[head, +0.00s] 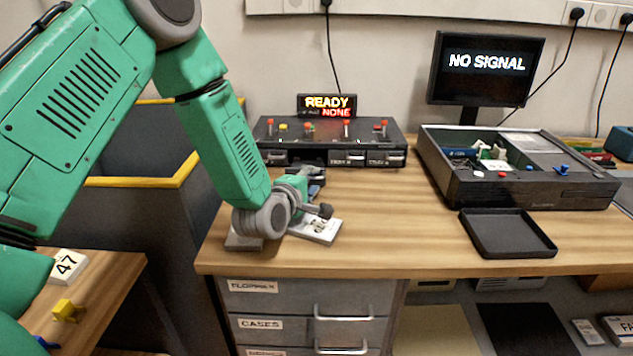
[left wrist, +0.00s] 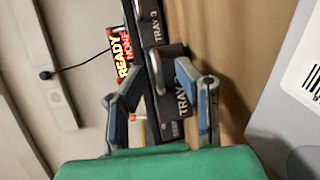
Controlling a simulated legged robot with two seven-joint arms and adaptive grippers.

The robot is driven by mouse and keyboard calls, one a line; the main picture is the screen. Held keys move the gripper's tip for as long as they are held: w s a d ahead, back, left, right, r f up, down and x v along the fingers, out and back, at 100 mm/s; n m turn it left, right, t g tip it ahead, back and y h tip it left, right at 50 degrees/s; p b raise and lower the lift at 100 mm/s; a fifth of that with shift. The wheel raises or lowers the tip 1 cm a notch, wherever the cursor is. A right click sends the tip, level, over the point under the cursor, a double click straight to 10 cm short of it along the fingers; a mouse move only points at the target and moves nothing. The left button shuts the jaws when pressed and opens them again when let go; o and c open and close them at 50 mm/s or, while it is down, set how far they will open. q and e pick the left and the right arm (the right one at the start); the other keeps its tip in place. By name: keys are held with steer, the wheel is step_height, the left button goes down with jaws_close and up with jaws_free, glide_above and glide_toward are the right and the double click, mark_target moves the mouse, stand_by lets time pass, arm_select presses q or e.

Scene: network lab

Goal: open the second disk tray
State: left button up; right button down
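The black disk unit (head: 334,138) stands at the back of the bench, with a row of labelled trays along its front. Tray 3 (head: 348,158) is flush; it also shows in the left wrist view (left wrist: 152,25). The tray beside it, the second one (left wrist: 183,95), has its digit hidden and seems to stand out from the front. In the head view my gripper largely covers its front. My left gripper (head: 321,193) is in front of the unit. In the left wrist view its fingers (left wrist: 161,69) are spread on either side of this tray; contact is unclear. My right gripper is out of view.
A lit sign (head: 327,106) reading READY and NONE stands behind the unit. A labelled white block (head: 316,228) lies on the bench just below my left gripper. To the right are an open computer case (head: 530,190), a shallow black tray (head: 507,233) and a monitor (head: 486,69).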

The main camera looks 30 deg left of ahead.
arm_select(q)
steer(key=shift+x, duration=1.1)
